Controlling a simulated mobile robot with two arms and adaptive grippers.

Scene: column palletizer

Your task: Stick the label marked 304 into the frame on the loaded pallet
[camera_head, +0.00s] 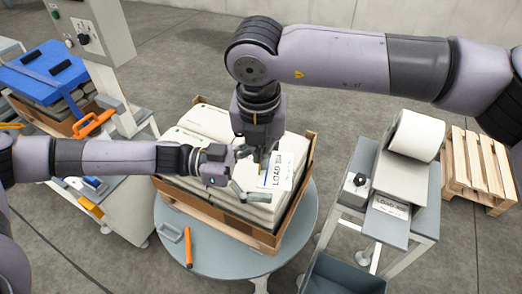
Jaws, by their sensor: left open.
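A white label (281,172) with dark print, reading sideways something like "LOAD" and a number too small to be sure of, shows over the top right of the stacked white bags (205,122). My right gripper (262,156) points down from above at the label's left edge; I cannot tell whether its fingers pinch the label. My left gripper (245,190) is open over the front bags, just left of the label, and looks empty. The loaded pallet's cardboard tray (264,240) rests on a round grey table (213,262). I cannot make out the label frame.
A printer stand (403,228) with a paper roll (416,134) and a printed "LOAD" sheet (390,207) stands at right, beside a wooden pallet (478,170). A control post and blue-topped stack (42,72) stand left.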

